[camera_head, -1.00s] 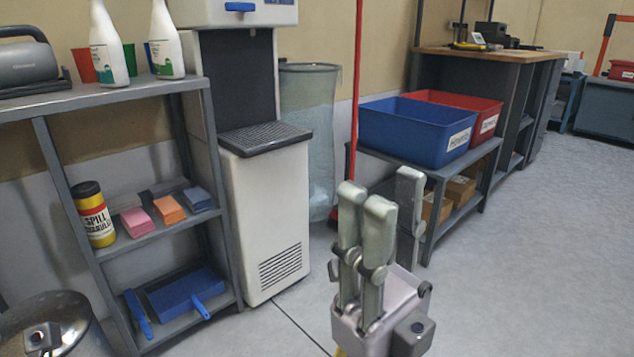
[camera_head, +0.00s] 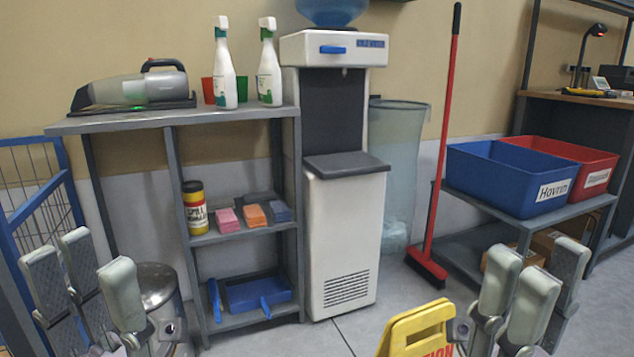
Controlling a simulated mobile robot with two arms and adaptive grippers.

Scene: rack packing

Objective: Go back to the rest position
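My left gripper (camera_head: 86,262) is at the lower left, in front of the metal bin and the shelf. Its fingers point up and stand apart, with nothing between them. My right gripper (camera_head: 538,262) is at the lower right, in front of the low table with the bins. Its fingers also point up, spread apart and empty. Both grippers' lower parts are cut off by the bottom edge of the picture.
A grey shelf (camera_head: 235,116) with spray bottles stands beside a water dispenser (camera_head: 340,235). A yellow floor sign (camera_head: 418,326) stands at the front, near my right gripper. A red broom (camera_head: 441,150) leans by the low table. A blue bin (camera_head: 495,185) and red bin (camera_head: 597,160) sit there.

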